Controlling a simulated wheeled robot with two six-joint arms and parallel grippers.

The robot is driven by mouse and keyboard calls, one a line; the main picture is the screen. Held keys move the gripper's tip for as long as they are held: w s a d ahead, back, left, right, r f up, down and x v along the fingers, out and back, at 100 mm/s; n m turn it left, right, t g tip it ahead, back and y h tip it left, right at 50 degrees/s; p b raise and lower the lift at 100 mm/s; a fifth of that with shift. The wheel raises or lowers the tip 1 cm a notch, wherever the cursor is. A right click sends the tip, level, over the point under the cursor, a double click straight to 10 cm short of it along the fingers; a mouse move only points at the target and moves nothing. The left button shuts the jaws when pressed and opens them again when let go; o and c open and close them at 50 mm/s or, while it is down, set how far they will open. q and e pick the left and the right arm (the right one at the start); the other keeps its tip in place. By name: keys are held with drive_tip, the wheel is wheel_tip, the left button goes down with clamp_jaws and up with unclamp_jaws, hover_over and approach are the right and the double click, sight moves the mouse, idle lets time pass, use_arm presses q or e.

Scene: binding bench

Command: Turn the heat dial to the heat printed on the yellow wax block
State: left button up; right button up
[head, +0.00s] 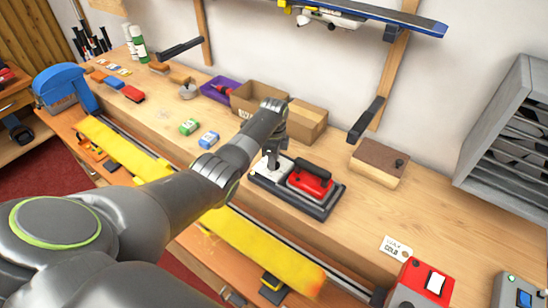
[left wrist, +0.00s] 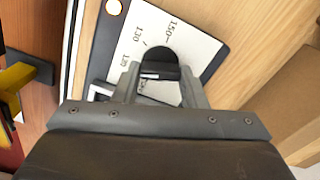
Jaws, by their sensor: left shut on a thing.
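The heat dial (left wrist: 159,60) is a black round knob on a pale scale plate (left wrist: 198,48) in the left wrist view. Printed numbers 150, 130 and 120 show around it; other marks are hidden by my fingers. My left gripper (left wrist: 158,80) is shut on the dial, one finger on each side. In the head view my left gripper (head: 272,155) stands over the left end of the dark base (head: 325,211), beside the red-topped iron (head: 310,180). I cannot tell which number the dial points to. I cannot make out a yellow wax block or its print for certain.
A green block (head: 189,127) and a blue block (head: 208,138) lie left of my gripper. Cardboard boxes (head: 306,124) stand behind it. A brown-topped block (head: 379,163) is to the right. A grey rack (head: 515,135) stands far right. Bare bench lies between.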

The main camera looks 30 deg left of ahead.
use_arm(q)
drive_tip(key=shift+r, duration=0.1)
idle(0.3)
drive_tip(key=o, duration=1)
drive_tip(key=shift+w+r, duration=0.1)
drive_tip(key=shift+r, duration=0.5)
wheel_tip(320, 180, up, 16)
drive_tip(key=shift+p, duration=0.3)
